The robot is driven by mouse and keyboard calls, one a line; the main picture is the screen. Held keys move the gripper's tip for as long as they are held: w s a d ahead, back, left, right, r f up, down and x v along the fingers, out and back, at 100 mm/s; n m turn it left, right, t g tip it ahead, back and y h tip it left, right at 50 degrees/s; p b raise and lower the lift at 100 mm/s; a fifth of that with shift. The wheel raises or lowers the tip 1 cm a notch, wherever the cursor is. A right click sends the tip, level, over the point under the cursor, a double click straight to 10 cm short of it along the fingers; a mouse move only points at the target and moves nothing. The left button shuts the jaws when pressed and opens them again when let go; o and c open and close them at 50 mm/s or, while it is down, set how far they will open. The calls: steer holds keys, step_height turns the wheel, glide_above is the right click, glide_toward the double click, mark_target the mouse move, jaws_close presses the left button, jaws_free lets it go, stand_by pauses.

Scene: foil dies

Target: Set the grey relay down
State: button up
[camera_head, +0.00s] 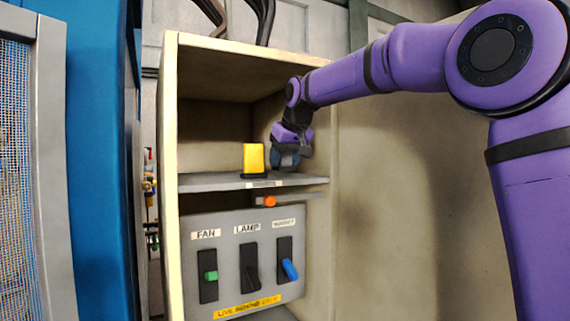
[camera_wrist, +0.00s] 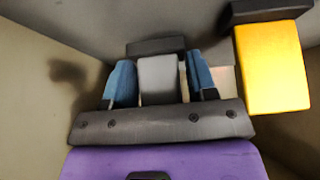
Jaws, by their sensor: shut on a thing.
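My gripper (camera_head: 286,160) is inside the open cabinet, just above the right part of the grey shelf (camera_head: 212,184). In the wrist view its blue fingers (camera_wrist: 158,68) are shut on the grey relay (camera_wrist: 160,80), a grey block with a dark base pointing away from the palm. In the head view the fingers mostly hide this relay. I cannot tell whether its base touches the shelf. A yellow relay (camera_head: 253,158) with a dark base stands upright on the shelf, left of my gripper. It also shows in the wrist view (camera_wrist: 272,68), to the right of the fingers and apart from them.
The cabinet's right wall (camera_head: 318,130) is close to my gripper. Below the shelf are an orange knob (camera_head: 270,201) and a switch panel (camera_head: 228,255) with green, black and blue levers. The shelf left of the yellow relay is clear. A blue post (camera_head: 100,160) stands left of the cabinet.

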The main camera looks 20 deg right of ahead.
steer(key=shift+f, duration=0.65)
steer(key=o, duration=0.9)
steer(key=shift+f, duration=0.15)
steer(key=shift+o, duration=0.2)
steer(key=v, duration=1.2)
steer(key=s+d+f+m, duration=0.1)
steer(key=s+d+f, duration=0.2)
steer(key=s+f, duration=1)
steer(key=s+d+f+m+g+h, duration=0.1)
steer(key=s+d+f, duration=0.2)
steer(key=s+f, duration=1)
steer(key=s, duration=0.9)
steer(key=shift+d+f, duration=0.25)
steer(key=shift+f, duration=0.15)
